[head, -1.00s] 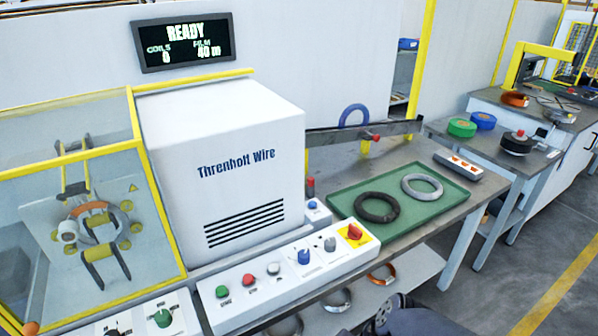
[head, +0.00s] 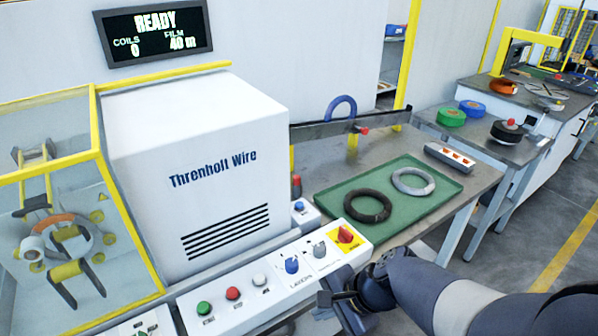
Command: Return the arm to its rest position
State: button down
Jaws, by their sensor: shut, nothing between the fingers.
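My arm (head: 455,300) reaches in from the lower right in the head view. My gripper (head: 332,299) is at its end, dark and partly cut off by the angle. It is shut and empty, low in front of the control panel (head: 262,312), near the panel's right end. Whether it touches the panel I cannot tell.
The wrapping machine (head: 205,130) stands left under a READY display (head: 155,32). A green tray (head: 425,205) holds a dark coil (head: 350,207) and a grey coil (head: 400,175). A power strip (head: 450,157) lies behind it. Floor at the right is clear.

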jog(key=shift+w+d, duration=0.15)
jog(key=shift+w, duration=0.35)
jog(key=shift+w+d, duration=0.15)
jog(key=shift+w, duration=0.35)
jog(key=shift+r, duration=0.15)
